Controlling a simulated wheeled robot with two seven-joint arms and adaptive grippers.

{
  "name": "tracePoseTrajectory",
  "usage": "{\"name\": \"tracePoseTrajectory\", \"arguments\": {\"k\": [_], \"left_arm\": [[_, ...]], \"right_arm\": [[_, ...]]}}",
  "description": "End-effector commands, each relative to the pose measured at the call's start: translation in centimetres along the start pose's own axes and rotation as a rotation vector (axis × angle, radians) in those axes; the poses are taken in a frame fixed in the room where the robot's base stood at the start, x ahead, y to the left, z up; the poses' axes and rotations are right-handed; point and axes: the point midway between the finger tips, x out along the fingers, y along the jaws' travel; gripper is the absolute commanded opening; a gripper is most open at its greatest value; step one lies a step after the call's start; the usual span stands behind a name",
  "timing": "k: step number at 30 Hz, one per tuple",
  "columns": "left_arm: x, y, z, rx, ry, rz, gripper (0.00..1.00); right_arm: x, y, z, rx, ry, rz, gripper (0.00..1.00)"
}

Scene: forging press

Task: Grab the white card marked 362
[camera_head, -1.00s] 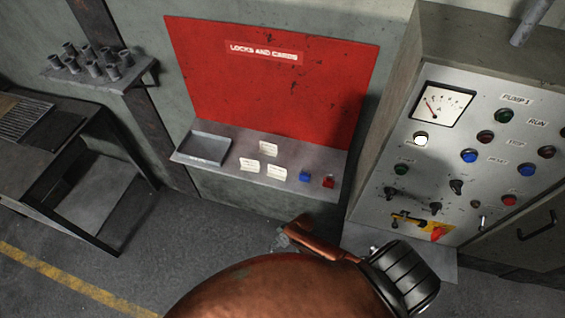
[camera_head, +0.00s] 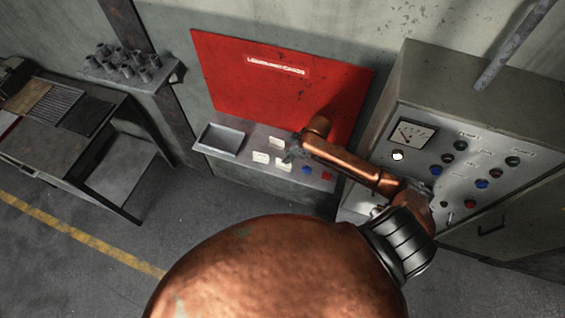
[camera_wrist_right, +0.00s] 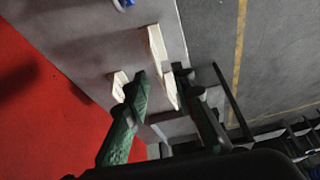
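Three small white cards stand on the grey shelf below the red board: a rear card (camera_head: 276,142), a front-left card (camera_head: 261,157) and a front-right card (camera_head: 284,164). Their numbers are too small to read, so I cannot tell which is 362. My right gripper (camera_head: 296,151) hovers close above the cards, near the rear and front-right ones. In the right wrist view its two green fingers (camera_wrist_right: 162,84) are spread apart, with pale cards (camera_wrist_right: 157,55) just beyond and between them. I cannot see contact. My left gripper is not in view.
A blue padlock-like item (camera_head: 307,169) and a red one (camera_head: 326,175) sit right of the cards. A grey tray (camera_head: 222,140) is at the shelf's left. The red board (camera_head: 240,85) rises behind; a control cabinet (camera_head: 440,90) stands close on the right.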

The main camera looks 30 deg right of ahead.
Motion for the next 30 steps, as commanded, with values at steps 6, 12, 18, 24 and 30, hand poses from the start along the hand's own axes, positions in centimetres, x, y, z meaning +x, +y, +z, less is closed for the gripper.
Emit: {"name": "tracePoseTrajectory", "arguments": {"k": [6,12,18,24,30], "left_arm": [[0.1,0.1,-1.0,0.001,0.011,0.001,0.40],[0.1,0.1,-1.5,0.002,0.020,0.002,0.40],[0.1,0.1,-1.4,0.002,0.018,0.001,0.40],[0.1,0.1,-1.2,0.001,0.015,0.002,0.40],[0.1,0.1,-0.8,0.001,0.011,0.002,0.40]], "right_arm": [[2.5,0.0,0.1,0.001,-0.001,-0.004,0.23],[5.4,0.4,0.2,0.001,0.001,-0.003,0.23],[6.8,0.4,0.2,-0.001,0.001,-0.002,0.23],[6.8,0.4,0.3,-0.002,0.001,-0.002,0.23],[6.8,0.4,0.3,-0.001,0.001,-0.002,0.09]]}}
